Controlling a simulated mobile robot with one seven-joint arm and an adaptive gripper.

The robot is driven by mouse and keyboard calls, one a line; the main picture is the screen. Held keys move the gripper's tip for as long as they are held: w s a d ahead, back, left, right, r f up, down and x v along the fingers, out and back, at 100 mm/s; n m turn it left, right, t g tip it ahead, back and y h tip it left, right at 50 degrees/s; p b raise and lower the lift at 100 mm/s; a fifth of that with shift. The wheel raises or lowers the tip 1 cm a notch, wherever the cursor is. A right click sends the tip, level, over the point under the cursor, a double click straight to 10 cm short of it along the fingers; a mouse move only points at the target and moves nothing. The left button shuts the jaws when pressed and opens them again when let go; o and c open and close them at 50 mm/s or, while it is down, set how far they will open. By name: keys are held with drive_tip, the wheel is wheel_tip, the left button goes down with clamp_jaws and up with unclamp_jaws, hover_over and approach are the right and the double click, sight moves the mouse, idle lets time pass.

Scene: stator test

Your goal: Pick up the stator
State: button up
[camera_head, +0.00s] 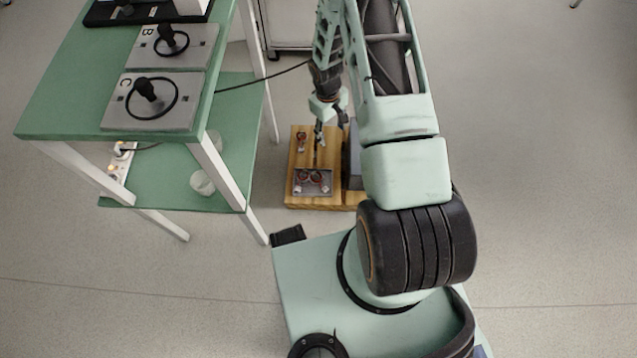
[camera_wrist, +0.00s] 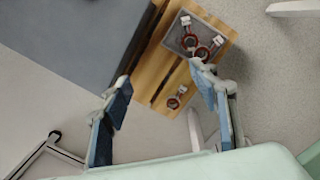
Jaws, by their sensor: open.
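Three red-brown stator rings with white connectors show. One stator (camera_head: 301,140) lies loose on the wooden pallet; it also shows in the wrist view (camera_wrist: 174,102). Two more stators (camera_head: 313,177) sit in a grey tray (camera_head: 300,192) at the pallet's near end, and the wrist view shows them too (camera_wrist: 190,42). My gripper (camera_head: 325,130) hangs over the pallet, close to the right of the loose stator in the head view. In the wrist view my gripper (camera_wrist: 160,84) has its two blue-padded fingers wide apart with nothing between them. The loose stator appears beyond the fingertips, nearer the right finger.
A large grey box (camera_wrist: 75,35) stands on the pallet (camera_head: 291,162) beside the stators; my arm partly hides it in the head view. A green table (camera_head: 60,100) with white legs and grey plates stands left. Bare floor (camera_head: 550,170) lies to the right.

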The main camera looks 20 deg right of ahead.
drive_tip(key=m+y+b, duration=0.2)
drive_tip(key=b, duration=0.1)
hover_over(316, 175)
drive_tip(key=s+d, duration=0.1)
drive_tip(key=s, duration=0.1)
wheel_tip(316, 175, down, 14)
drive_tip(key=f, duration=0.1)
drive_tip(key=f+b, duration=0.1)
drive_tip(key=f, duration=0.3)
drive_tip(key=shift+s+a+f+b, duration=0.15)
drive_tip(key=shift+a+b, duration=0.1)
drive_tip(key=shift+b, duration=0.1)
drive_tip(key=f+b, duration=0.1)
drive_tip(key=f, duration=0.2)
drive_tip(key=a+f+b, duration=0.1)
drive_tip(key=f, duration=0.1)
drive_tip(key=shift+w+f+b, duration=0.15)
drive_tip(key=shift+w+b, duration=0.05)
drive_tip(key=shift+b, duration=0.1)
drive_tip(key=c, duration=1.5)
drive_tip(key=shift+o, duration=0.2)
drive_tip(key=shift+r, duration=0.2)
